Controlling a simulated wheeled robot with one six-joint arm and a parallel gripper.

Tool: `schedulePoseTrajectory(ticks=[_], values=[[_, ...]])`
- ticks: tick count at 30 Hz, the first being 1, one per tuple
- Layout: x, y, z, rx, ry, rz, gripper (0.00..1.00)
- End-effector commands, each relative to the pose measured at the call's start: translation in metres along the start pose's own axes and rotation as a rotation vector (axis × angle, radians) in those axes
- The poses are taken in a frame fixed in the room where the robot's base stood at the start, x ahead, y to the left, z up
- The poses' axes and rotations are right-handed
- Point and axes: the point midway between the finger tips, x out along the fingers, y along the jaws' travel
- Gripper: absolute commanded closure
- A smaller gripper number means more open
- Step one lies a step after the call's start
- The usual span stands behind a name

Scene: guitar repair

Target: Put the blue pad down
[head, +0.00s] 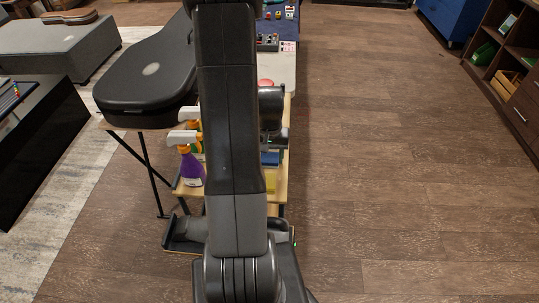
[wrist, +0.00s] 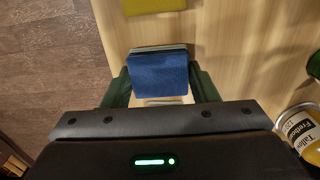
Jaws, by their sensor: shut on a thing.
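The blue pad (wrist: 158,75) is between the two dark fingers of my gripper (wrist: 160,78) in the wrist view. The fingers are shut on its left and right sides. A thin, paler layered edge shows along its far side. The pad is over a light wood surface (wrist: 230,50); I cannot tell whether it touches it. In the head view a bit of blue (head: 270,158) shows beside my arm, which hides most of the gripper.
A yellow pad (wrist: 155,4) lies at the wrist view's top edge. A labelled bottle (wrist: 300,132) stands at the right. In the head view, a purple spray bottle (head: 190,168) stands left of my arm, by the black guitar case (head: 150,70). The right floor is clear.

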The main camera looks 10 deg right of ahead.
Motion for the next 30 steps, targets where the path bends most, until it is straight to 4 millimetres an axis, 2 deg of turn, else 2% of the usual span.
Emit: schedulePoseTrajectory(ticks=[4,5,8,20,23,30], values=[[0.004,0.0,0.0,0.0,0.0,0.0,0.71],[0.004,0.0,0.0,0.0,0.0,0.0,0.45],[0.003,0.0,0.0,0.0,0.0,0.0,0.25],[-0.003,0.0,0.0,0.0,0.001,0.0,0.25],[-0.015,0.0,-0.002,0.0,0.006,-0.001,0.25],[-0.061,0.0,-0.001,0.0,0.007,-0.001,0.25]])
